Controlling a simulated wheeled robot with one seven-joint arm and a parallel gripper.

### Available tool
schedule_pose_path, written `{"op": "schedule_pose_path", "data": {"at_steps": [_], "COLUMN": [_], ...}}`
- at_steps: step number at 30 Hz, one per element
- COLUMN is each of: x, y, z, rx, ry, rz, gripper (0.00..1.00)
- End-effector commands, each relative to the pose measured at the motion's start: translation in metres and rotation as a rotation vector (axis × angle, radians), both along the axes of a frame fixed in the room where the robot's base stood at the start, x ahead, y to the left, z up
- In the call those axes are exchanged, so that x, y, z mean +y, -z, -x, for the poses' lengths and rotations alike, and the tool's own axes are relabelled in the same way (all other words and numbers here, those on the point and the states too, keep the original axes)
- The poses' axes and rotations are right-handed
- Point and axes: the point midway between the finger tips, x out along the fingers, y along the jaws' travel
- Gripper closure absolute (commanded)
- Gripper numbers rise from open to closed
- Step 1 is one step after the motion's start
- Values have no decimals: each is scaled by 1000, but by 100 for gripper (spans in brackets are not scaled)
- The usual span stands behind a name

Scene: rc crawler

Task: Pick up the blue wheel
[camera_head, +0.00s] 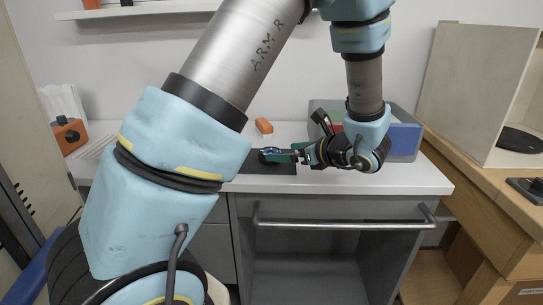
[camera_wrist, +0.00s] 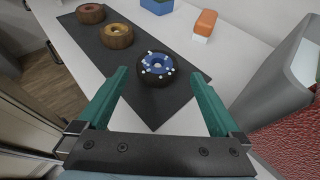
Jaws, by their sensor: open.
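The blue wheel (camera_wrist: 157,66), a dark tyre with a blue hub and light dots, lies flat on a black mat (camera_wrist: 182,93) in the wrist view. My gripper (camera_wrist: 164,88) has two green fingers spread wide apart, with nothing between them. The wheel lies just beyond the fingertips, roughly centred between them. In the head view, the blue wheel (camera_head: 270,151) shows small at the tips of my gripper (camera_head: 285,153), on the counter's mat, partly hidden by the gripper.
Two more wheels, one with a yellow hub (camera_wrist: 117,35) and one reddish (camera_wrist: 90,13), lie on the mat. An orange and white block (camera_wrist: 205,25) and a blue block (camera_wrist: 157,5) lie beyond it. A grey bin (camera_head: 404,140) stands right on the counter.

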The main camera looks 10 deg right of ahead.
Motion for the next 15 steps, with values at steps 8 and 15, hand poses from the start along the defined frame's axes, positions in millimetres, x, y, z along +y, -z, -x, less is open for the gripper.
{"op": "schedule_pose_path", "data": {"at_steps": [8,15], "x": [22,28], "y": [17,23], "z": [-26,-36], "rx": [2,0], "ry": [-4,0], "rz": [-2,1], "gripper": [0,0]}}
